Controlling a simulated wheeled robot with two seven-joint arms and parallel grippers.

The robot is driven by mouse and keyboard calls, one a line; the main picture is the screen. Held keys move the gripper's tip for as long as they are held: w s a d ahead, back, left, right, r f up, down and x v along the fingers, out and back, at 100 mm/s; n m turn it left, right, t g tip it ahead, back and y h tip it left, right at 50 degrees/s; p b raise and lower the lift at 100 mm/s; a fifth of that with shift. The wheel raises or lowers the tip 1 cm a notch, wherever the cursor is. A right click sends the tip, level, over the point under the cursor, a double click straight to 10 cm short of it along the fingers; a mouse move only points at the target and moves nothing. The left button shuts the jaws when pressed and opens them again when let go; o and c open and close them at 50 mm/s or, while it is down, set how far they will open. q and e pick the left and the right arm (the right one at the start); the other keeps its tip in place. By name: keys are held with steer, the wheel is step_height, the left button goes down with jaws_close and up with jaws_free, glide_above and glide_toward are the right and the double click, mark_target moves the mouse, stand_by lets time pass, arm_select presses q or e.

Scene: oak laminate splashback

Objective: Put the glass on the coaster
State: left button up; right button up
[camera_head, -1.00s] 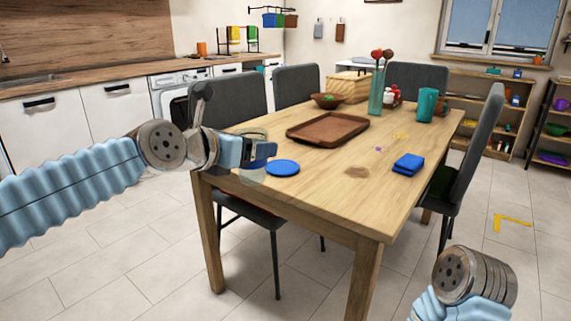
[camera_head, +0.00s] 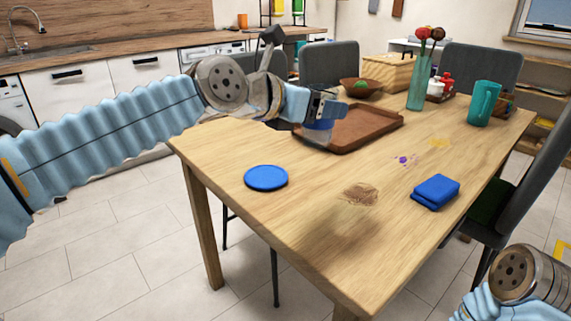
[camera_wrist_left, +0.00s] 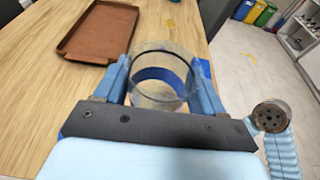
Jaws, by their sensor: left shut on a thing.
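The clear glass (camera_head: 318,133) is held in my left gripper (camera_head: 322,110), near the front left corner of the brown tray. In the left wrist view, the glass (camera_wrist_left: 160,75) is between the two blue fingers (camera_wrist_left: 162,88), which are shut on its sides. I cannot tell whether its base touches the table. The coaster is a blue round disc (camera_head: 266,178), lying flat and bare near the table's front left edge. The glass is beyond it and to its right, apart from it. My right gripper's fingers are out of view; only that arm's wrist shows at lower right.
The brown tray (camera_head: 391,121) is on the table (camera_head: 330,215) just behind the glass. A folded blue cloth (camera_head: 436,191), a teal pitcher (camera_head: 484,103), a vase (camera_head: 419,82) and a bowl (camera_head: 361,89) are on the table. The table around the coaster is clear.

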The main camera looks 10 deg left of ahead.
arm_select(q)
steer(key=w+a+f+b, duration=0.2)
steer(key=a+f+b, duration=0.1)
steer(key=a+f, duration=0.1)
steer(key=w+a+f+b, duration=0.3)
steer(key=a+f, duration=0.1)
steer(key=w+a+f+b, duration=0.2)
steer(key=a+f+b, duration=0.1)
steer(key=a+f, duration=0.1)
steer(key=shift+w+f, duration=0.2)
steer(key=shift+f, duration=0.4)
steer(key=shift+d+r, duration=0.1)
steer(key=shift+r, duration=0.05)
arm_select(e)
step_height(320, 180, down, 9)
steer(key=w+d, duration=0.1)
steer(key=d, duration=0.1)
arm_select(q)
steer(key=shift+f, duration=0.2)
steer(key=o, duration=1.2)
steer(key=shift+c, duration=0.2)
